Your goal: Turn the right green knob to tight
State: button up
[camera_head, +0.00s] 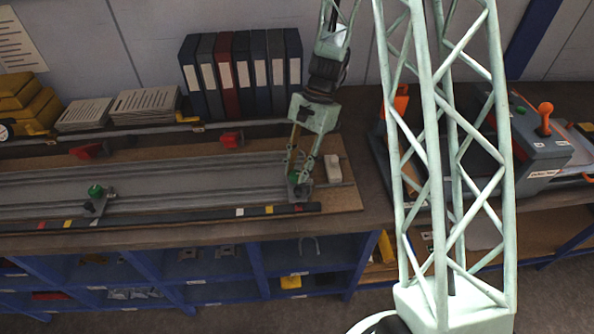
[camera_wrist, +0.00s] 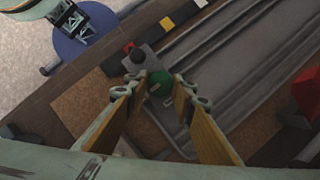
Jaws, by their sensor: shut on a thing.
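The right green knob (camera_wrist: 160,84) sits between the two fingertips of my gripper (camera_wrist: 161,90) in the wrist view. The fingers touch it from both sides, and my gripper is shut on it. In the head view my gripper (camera_head: 301,178) reaches down to the right end of the long jig, and the right knob is mostly hidden behind the fingers. The left green knob (camera_head: 96,191) stands on a dark bracket at the left part of the jig, away from my gripper. Whether the right knob is tight or loose cannot be told.
The grey rail jig (camera_head: 190,180) lies along the bench. Red clamps (camera_head: 231,139) and binders (camera_head: 240,72) stand behind it. A white block (camera_head: 333,168) is close to the right of my gripper. A grey machine with an orange lever (camera_head: 545,117) stands at the right.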

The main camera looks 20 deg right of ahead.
jog(key=o, duration=0.8)
jog(key=shift+o, duration=0.2)
jog(key=shift+r, duration=0.15)
jog(key=v, duration=1.1)
jog(key=shift+d+r, duration=0.15)
jog(key=shift+r, duration=0.15)
jog(key=shift+w, duration=0.1)
jog(key=shift+r, duration=0.1)
